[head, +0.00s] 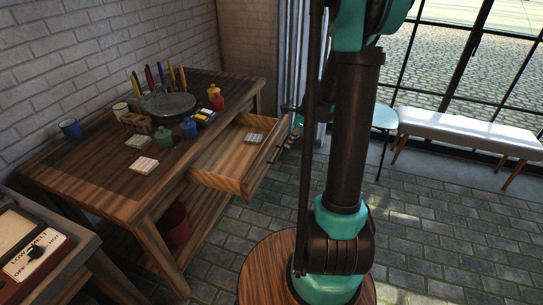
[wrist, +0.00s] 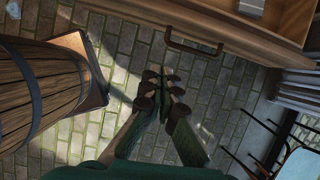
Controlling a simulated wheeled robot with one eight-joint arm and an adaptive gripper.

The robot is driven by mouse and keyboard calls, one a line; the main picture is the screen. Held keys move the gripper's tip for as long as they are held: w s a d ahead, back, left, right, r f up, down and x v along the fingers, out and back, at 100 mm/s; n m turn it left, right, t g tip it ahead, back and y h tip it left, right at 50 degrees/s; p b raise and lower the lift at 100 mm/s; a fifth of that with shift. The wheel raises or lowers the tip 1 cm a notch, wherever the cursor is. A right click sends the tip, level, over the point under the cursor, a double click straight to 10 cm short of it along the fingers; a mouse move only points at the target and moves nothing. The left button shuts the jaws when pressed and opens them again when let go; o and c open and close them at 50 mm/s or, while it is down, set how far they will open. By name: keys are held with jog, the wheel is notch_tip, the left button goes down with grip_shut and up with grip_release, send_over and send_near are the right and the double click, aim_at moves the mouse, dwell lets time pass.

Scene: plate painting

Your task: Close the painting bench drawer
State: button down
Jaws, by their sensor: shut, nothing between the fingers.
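The wooden painting bench (head: 95,165) stands against the brick wall in the head view. Its drawer (head: 222,172) is pulled out toward the right, with a pale stack of small pieces inside. In the wrist view the drawer front (wrist: 240,38) crosses the top, with its dark bar handle (wrist: 194,47) facing my gripper. My gripper (wrist: 165,78) is shut and empty over the stone floor, a little apart from the handle.
A wooden barrel (wrist: 40,85) is at the left of the wrist view. A pale blue stool (head: 385,116) and a cushioned bench (head: 465,130) stand by the windows. Pots, brushes and a dark round plate (head: 168,104) are on the bench top. Paved floor around is open.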

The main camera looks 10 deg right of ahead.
send_near(267, 162)
notch_tip(267, 162, down, 5)
jog(key=s+d, duration=0.1)
jog(key=d, duration=0.1)
jog(key=shift+w+a+r+m, duration=0.15)
jog(key=shift+w+a, duration=0.15)
jog(key=shift+a, duration=0.25)
jog(key=shift+w+a+f+m, duration=0.1)
jog(key=shift+w+a, duration=0.25)
jog(key=shift+a, duration=0.2)
jog(key=shift+w+a+r+m, duration=0.15)
jog(key=shift+w+a, duration=0.15)
jog(key=shift+a, duration=0.25)
jog(key=shift+a, duration=0.1)
jog(key=w+a, duration=0.4)
jog(key=a, duration=0.2)
jog(key=w+a, duration=0.4)
jog(key=a, duration=0.3)
jog(key=w+a, duration=0.4)
jog(key=a, duration=0.3)
jog(key=shift+a, duration=0.25)
jog(key=shift+s, duration=0.1)
